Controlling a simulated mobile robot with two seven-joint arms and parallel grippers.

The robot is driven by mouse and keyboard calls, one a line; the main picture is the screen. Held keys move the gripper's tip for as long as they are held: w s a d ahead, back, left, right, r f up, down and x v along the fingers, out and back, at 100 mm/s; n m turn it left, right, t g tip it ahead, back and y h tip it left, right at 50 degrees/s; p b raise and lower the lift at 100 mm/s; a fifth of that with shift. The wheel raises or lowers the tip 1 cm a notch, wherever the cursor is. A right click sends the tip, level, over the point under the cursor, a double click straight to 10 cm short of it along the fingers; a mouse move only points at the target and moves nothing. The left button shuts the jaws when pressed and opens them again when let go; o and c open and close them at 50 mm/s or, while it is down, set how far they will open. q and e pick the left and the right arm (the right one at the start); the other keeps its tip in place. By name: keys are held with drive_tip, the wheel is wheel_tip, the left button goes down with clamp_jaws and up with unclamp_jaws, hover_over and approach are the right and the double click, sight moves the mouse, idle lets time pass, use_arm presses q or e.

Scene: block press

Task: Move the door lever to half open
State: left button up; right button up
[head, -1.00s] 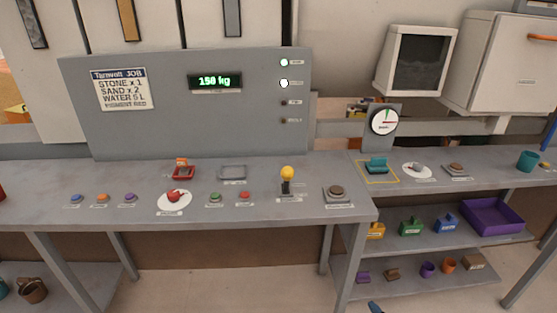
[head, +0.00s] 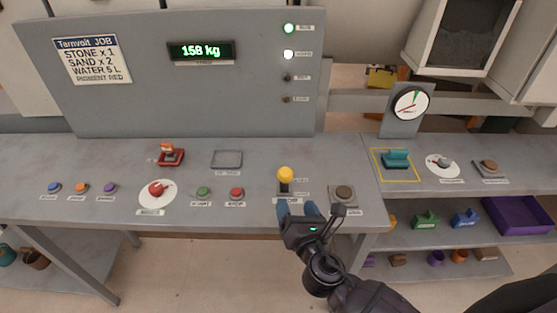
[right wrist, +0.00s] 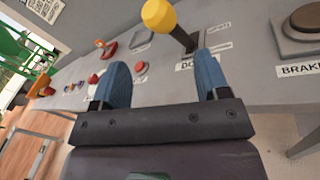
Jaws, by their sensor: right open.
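The door lever (head: 285,175) has a yellow ball knob on a dark stem and stands up from the bench in the head view. In the right wrist view its knob (right wrist: 160,15) is at the top, with a partly covered label starting "DO" by its base. I cannot tell its exact setting. My right gripper (head: 297,208) is open and empty at the bench's front edge, just in front of the lever. Its two blue fingers (right wrist: 162,68) point toward the lever, and the knob is beyond the fingertips, not between them. My left gripper is not in view.
A brown button on a grey base (head: 343,193), labelled BRAKE in the right wrist view, sits right of the lever. Red (head: 236,193) and green (head: 203,192) buttons and a red dial knob (head: 156,188) lie to its left. A gauge (head: 410,104) stands behind right.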

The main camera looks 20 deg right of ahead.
sight(287, 181)
drive_tip(key=w+n, duration=0.1)
drive_tip(key=w, duration=0.2)
drive_tip(key=w+n, duration=0.1)
drive_tip(key=w, duration=0.3)
drive_tip(key=w+n, duration=0.1)
drive_tip(key=w, duration=0.2)
drive_tip(key=shift+w+d+r, duration=0.2)
drive_tip(key=shift+w+r, duration=0.05)
drive_tip(key=shift+w, duration=0.05)
